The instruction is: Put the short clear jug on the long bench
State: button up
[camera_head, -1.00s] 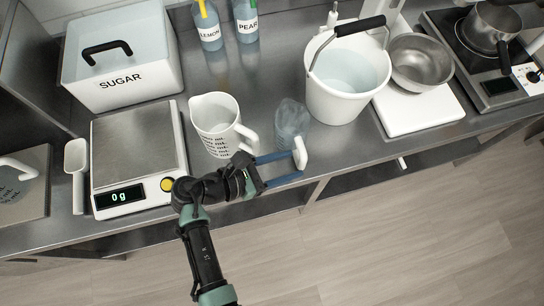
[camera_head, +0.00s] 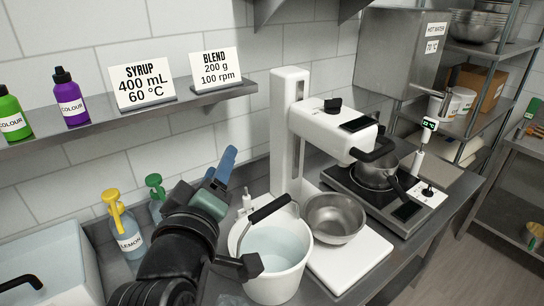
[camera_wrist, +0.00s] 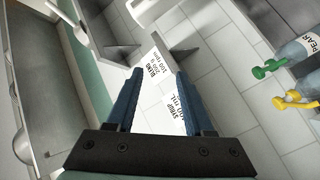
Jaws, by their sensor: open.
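My gripper (camera_head: 220,168) is raised above the back of the steel bench (camera_head: 466,190), left of the white bucket. In the wrist view its two blue fingers (camera_wrist: 160,78) stand apart with nothing between them. The short clear jug is not visible in either view now; my arm and the picture's edge hide part of the bench. I cannot tell from these views which bench is the long one.
A white bucket (camera_head: 274,275), a white mixer stand (camera_head: 290,135) with a steel bowl (camera_head: 336,218), and a hot plate with a pot (camera_head: 374,172) crowd the bench. A wall shelf (camera_head: 190,100) holds signs and colour bottles.

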jog(key=s+d+r+m+t, duration=0.2)
jog(key=s+r, duration=0.3)
jog(key=r, duration=0.4)
jog(key=s+d+r+m+t, duration=0.3)
jog(key=s+r+m+t, duration=0.1)
jog(key=r, duration=0.5)
jog(key=s+d+r+m+t+y, duration=0.1)
jog(key=s+d+r+m+t, duration=0.2)
jog(key=r, duration=0.7)
jog(key=s+t, duration=0.1)
jog(key=s, duration=0.1)
jog(key=shift+s+d, duration=0.2)
jog(key=shift+s, duration=0.2)
jog(key=shift+r, duration=0.1)
